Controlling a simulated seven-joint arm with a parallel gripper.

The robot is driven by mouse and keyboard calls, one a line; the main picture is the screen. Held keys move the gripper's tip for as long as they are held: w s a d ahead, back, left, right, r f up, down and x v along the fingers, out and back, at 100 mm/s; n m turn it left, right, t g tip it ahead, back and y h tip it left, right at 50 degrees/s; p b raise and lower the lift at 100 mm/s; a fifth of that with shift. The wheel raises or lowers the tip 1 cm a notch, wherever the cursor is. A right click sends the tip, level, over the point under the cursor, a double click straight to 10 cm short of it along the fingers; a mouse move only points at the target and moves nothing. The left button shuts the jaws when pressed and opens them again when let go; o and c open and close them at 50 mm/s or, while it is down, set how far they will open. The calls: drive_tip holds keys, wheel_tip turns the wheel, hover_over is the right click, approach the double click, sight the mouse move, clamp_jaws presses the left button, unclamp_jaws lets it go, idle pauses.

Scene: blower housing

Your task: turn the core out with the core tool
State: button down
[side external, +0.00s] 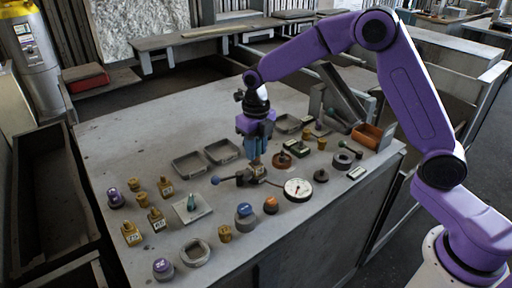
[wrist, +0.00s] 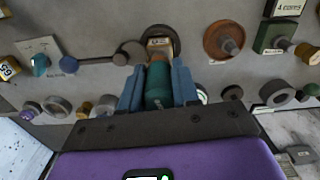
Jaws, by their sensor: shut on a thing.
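My gripper (side external: 255,150) points down over the middle of the table. In the wrist view its two blue fingers (wrist: 157,88) are shut on a teal-handled tool (wrist: 158,76), which looks like the core tool. Below the handle is a tan block-like part (wrist: 158,43), at a dark round piece (wrist: 172,33). A dark lever (wrist: 95,60) with a round knob runs left from it. In the side view this small dark assembly (side external: 250,178) sits directly under the fingers, its lever ending in a blue knob (side external: 215,180). I cannot tell how deep the tool sits, and the core is hidden.
A brown disc (side external: 282,161) and a white dial (side external: 298,189) stand close on the right. Grey trays (side external: 188,166) lie behind, and an orange bin (side external: 367,136) is at the right. Several yellow tagged blocks (side external: 131,234) and knobs crowd the front left. The far-left table is clear.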

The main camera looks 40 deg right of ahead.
drive_tip(key=shift+r, duration=0.1)
drive_tip(key=shift+r, duration=3.4)
